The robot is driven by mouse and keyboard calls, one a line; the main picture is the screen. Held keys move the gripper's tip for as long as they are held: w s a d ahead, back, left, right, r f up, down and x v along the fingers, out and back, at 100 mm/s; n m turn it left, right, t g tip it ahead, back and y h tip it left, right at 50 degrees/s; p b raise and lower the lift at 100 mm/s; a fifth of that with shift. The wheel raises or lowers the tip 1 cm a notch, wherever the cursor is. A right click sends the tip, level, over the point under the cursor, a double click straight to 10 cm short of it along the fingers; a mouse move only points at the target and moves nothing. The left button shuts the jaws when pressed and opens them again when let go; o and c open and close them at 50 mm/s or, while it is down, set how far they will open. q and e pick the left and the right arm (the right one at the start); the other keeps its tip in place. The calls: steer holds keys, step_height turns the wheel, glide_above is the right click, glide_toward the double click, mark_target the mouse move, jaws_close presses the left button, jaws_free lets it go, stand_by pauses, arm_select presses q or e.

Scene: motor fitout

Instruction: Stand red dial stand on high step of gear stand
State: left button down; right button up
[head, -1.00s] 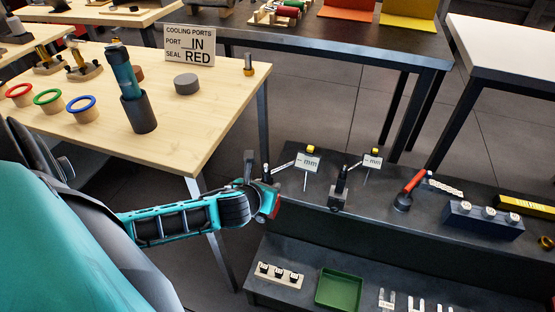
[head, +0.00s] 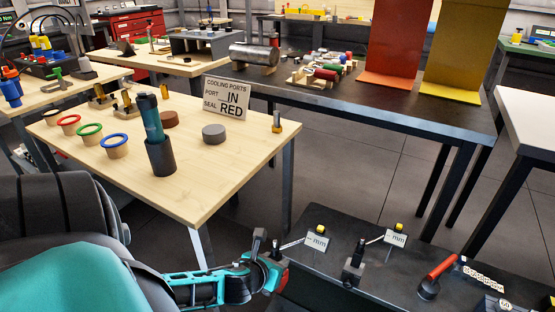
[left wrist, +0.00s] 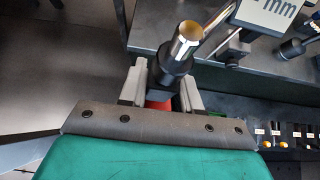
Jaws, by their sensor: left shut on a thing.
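My left gripper (head: 270,262) is shut on the red dial stand (head: 281,280) at the left end of the dark gear stand (head: 335,292). In the left wrist view the jaws (left wrist: 160,98) close on its red part (left wrist: 157,104); its black post (left wrist: 172,70) with a shiny gold-tipped cap (left wrist: 187,38) rises from there. A thin arm leads to a white "mm" dial card (head: 317,241) to the right. I cannot tell whether its base touches the high step. My right gripper is not in view.
A second dial stand (head: 353,271) with its own "mm" card stands right of my gripper on the high step. A black and red tool (head: 432,280) lies farther right. A wooden table (head: 215,180) stands close behind on the left.

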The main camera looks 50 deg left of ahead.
arm_select(q)
steer(key=shift+w+r, duration=0.1)
steer(key=shift+r, duration=0.1)
steer(key=shift+r+p, duration=0.1)
steer(key=shift+p, duration=0.45)
steer(key=shift+w+a+f, duration=0.1)
steer(key=shift+w+f, duration=0.15)
steer(key=shift+w, duration=0.05)
steer(key=w+a+f+b, duration=0.2)
steer(key=w, duration=0.5)
steer(key=w+a+f+b, duration=0.2)
steer(key=w+b, duration=0.1)
steer(key=w, duration=0.4)
steer(key=shift+w+a, duration=0.3)
steer(key=shift+w, duration=0.05)
steer(key=shift+p, duration=0.45)
stand_by(0.9)
steer(key=shift+f+b, duration=0.3)
steer(key=shift+f, duration=0.1)
stand_by(0.6)
